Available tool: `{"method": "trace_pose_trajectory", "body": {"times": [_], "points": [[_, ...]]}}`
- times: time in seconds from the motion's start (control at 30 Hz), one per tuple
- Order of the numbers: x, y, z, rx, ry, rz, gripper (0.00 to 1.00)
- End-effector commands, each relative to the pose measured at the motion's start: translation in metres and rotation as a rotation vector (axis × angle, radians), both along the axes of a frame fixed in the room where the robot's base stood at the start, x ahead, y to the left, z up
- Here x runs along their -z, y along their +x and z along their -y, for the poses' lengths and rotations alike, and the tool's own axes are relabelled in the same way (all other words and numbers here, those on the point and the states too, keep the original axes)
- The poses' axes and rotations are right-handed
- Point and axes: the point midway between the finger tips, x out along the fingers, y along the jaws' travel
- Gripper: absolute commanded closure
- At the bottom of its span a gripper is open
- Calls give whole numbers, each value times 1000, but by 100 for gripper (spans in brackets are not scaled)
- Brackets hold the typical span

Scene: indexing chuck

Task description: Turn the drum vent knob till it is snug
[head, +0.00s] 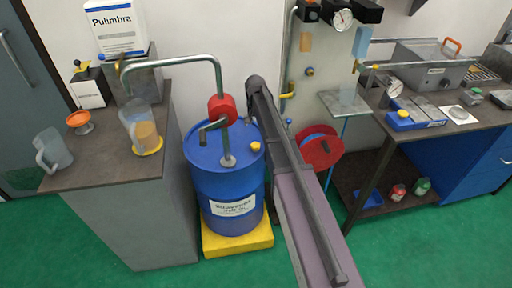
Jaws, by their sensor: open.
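The blue drum (226,184) stands upright with a white label on its front. A small yellow knob (255,146), which looks like the vent knob, sits on the drum's top near the right rim. How tightly it is seated cannot be told from here. My arm passes just right of the drum, from the bottom of the head view up to a dark joint near the wall. My gripper cannot be made out in this view. Nothing is seen touching the knob.
A pump with a red body (222,109) and a bent grey pipe rises from the drum top, left of the knob. The drum stands on a yellow base (237,241). A bench (110,165) with jugs is left; a red reel (322,152) and workbench are right.

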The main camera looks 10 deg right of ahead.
Motion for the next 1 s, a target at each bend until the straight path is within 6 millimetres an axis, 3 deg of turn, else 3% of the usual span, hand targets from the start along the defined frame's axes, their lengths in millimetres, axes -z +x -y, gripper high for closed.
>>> {"method": "trace_pose_trajectory", "body": {"times": [1.0], "points": [[83,0,-1,-2,0,0,4]]}}
